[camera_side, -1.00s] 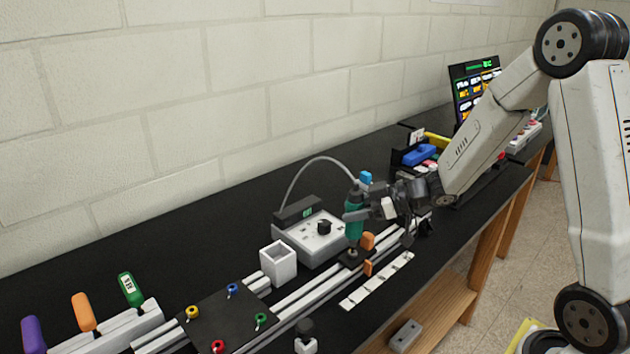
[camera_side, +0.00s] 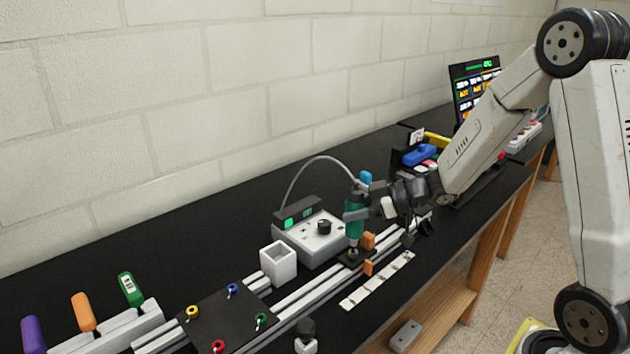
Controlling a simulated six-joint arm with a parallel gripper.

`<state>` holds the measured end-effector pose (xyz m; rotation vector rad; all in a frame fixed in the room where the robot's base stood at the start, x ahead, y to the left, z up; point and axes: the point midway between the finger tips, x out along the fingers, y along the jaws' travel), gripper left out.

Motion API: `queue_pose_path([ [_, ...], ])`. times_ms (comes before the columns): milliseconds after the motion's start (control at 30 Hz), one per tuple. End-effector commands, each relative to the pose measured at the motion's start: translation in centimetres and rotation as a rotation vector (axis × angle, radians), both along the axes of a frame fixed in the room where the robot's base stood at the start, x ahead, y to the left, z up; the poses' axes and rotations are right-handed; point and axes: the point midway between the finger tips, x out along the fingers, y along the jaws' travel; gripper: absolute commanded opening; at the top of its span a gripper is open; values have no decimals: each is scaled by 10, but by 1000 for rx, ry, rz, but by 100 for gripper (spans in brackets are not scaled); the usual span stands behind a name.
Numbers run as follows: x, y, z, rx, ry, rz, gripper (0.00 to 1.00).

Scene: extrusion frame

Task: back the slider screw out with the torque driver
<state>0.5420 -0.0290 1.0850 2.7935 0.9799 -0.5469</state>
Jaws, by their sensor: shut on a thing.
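My gripper (camera_side: 358,213) is shut on the torque driver (camera_side: 355,228), a green tool with a blue top, held about upright. The driver's tip points down at the dark slider (camera_side: 355,259) on the extrusion rail (camera_side: 312,292). The slider carries orange blocks (camera_side: 368,241). The screw is too small and too covered by the driver tip to make out, and I cannot tell whether the tip touches it. A grey cable (camera_side: 300,178) runs from the driver top to the white controller box (camera_side: 316,243), whose display (camera_side: 292,223) shows green.
A white square cup (camera_side: 278,262) stands left of the controller. A black plate (camera_side: 222,318) with coloured rings lies further left, near a rack of coloured handles (camera_side: 130,290). A white marked strip (camera_side: 377,281) lies in front of the rail. Bins (camera_side: 418,157) stand behind the arm.

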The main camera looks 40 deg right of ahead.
Motion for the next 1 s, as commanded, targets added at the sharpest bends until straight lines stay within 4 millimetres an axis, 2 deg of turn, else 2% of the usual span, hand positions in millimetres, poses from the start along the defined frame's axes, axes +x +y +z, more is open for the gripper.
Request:
queue_pose_path([
  [67,-4,1,-4,-1,18,0,0],
  [700,-1,0,26,0,5,-2,0],
  [1000,-1,0,28,0,4,-1,0],
])
